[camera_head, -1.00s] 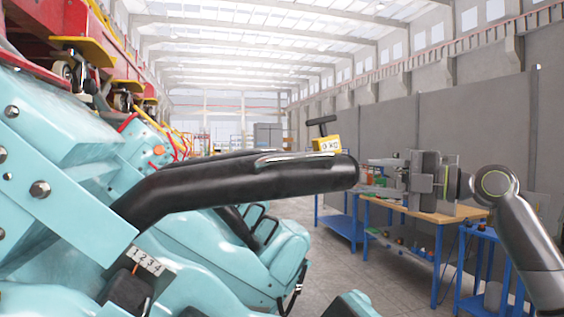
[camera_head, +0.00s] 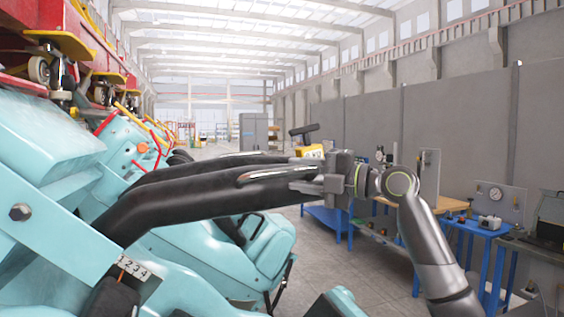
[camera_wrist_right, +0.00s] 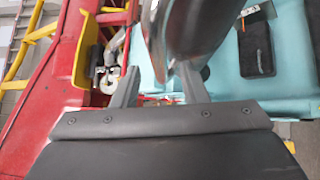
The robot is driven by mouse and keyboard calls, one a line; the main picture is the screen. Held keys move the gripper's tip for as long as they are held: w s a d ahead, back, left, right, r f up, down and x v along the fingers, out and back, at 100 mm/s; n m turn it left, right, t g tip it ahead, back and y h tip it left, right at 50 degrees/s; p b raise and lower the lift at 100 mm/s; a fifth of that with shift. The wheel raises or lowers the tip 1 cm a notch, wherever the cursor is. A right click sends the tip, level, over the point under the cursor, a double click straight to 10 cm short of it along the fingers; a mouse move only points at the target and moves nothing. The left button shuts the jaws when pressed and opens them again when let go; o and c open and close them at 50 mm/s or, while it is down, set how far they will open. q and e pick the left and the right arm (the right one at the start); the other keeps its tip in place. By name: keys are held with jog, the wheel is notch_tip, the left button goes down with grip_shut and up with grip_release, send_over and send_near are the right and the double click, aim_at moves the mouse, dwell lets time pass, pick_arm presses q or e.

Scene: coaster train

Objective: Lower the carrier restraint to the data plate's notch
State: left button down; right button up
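The carrier restraint, a thick black bar (camera_head: 200,193), reaches out from the turquoise seat and stands raised above the numbered data plate (camera_head: 133,268). The plate also shows in the right wrist view (camera_wrist_right: 258,12). My right gripper (camera_head: 308,180) is at the bar's outer end in the head view. In the right wrist view, the bar's end (camera_wrist_right: 190,25) lies near the right finger, with a gap to the left finger. That gripper (camera_wrist_right: 158,90) looks open, its fingers apart. Whether the right finger touches the bar is unclear. The plate's notch is too small to make out. My left gripper is not in view.
A second black bar (camera_head: 205,163) runs behind the first. Turquoise seats and the red frame (camera_head: 30,65) fill the left. Blue workbenches (camera_head: 328,217) stand behind my right arm. A yellow device (camera_head: 312,151) shows behind the bar's end. Grey floor lies between.

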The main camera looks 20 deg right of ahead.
aim_at(288, 173)
jog(key=p+x, duration=0.1)
jog(key=x, duration=0.3)
jog(key=shift+w+a+p, duration=0.3)
jog(key=shift+p, duration=0.1)
grip_shut()
